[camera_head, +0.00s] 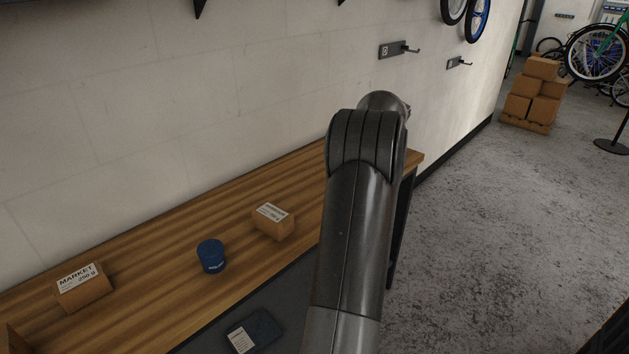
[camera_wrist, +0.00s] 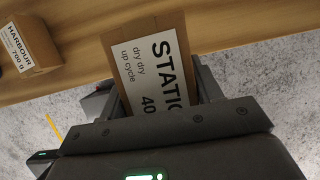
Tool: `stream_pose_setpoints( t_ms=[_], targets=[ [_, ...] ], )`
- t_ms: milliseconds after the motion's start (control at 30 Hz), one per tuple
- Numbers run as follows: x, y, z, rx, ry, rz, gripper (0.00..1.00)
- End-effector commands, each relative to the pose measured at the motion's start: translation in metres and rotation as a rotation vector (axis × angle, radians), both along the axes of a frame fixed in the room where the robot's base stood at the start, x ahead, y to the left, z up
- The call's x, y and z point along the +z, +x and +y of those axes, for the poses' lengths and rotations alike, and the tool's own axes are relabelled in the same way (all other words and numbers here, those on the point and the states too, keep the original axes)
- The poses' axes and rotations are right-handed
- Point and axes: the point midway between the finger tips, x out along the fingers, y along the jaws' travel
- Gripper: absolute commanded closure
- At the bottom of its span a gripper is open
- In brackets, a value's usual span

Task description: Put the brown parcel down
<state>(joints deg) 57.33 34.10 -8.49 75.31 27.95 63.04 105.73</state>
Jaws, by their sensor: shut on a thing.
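My gripper (camera_wrist: 160,88) is shut on a brown parcel (camera_wrist: 148,62) in the wrist view. The parcel has a white label with "STATI…", "dry dry", "up cycle" and "40" readable; the rest is cut off by the gripper. It shows against the wooden workbench's edge and the grey floor; I cannot tell its height or whether it touches anything. In the head view my arm hides the gripper and this parcel. The wooden workbench (camera_head: 150,268) runs along the wall.
A parcel labelled "HARBOUR 700 g" (camera_wrist: 30,45) stands left of the held one. On the bench are a "MARKET" parcel (camera_head: 82,288), a blue can (camera_head: 211,257) and another labelled parcel (camera_head: 273,222). A dark labelled item (camera_head: 254,331) lies on the dark front surface. Bare wood lies between them.

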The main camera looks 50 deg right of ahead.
Motion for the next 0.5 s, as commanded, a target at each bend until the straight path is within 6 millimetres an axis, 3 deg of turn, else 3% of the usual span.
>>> stream_pose_setpoints(
  t_ms=[267, 367, 500],
  targets=[
    [0.004, -0.001, 0.002, 0.01, -0.001, -0.001, 0.77],
    [0.004, 0.011, 0.014, 0.058, -0.002, 0.002, 0.77],
    [0.003, 0.047, 0.054, 0.211, -0.004, 0.012, 0.77]
  ],
)
